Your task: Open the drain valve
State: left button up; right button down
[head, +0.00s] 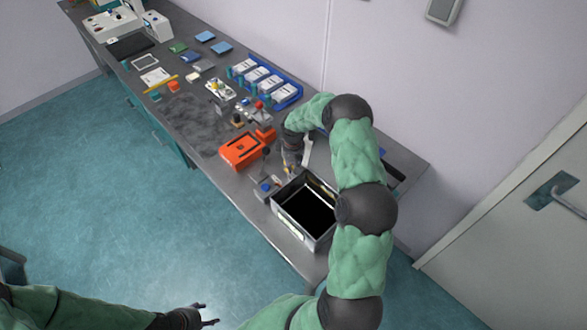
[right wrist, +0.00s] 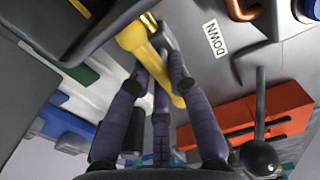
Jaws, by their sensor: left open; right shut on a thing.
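A yellow lever handle (right wrist: 136,40), which looks like the drain valve's handle, lies between the fingers of my right gripper (right wrist: 165,78) in the right wrist view. The gripper is shut on the lever, and the fingers cover part of it. The lever is tilted in that picture. In the head view, my right gripper (head: 290,158) reaches down beside the metal box with a dark opening (head: 276,206); the valve is mostly hidden there. My left gripper (head: 209,315) is open and empty, low over the floor in front of the bench.
An orange device (head: 240,151) stands left of my right gripper. A label reading DOWN (right wrist: 216,38) and a copper pipe (right wrist: 240,10) show near the lever. Blue trays (head: 287,97) stand along the wall. The floor (head: 130,220) in front is clear.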

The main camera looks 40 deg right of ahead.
jog(key=shift+n, duration=0.3)
jog(key=c, duration=1.1)
grip_release()
jog(key=shift+c, duration=0.2)
notch_tip(320, 180, up, 12)
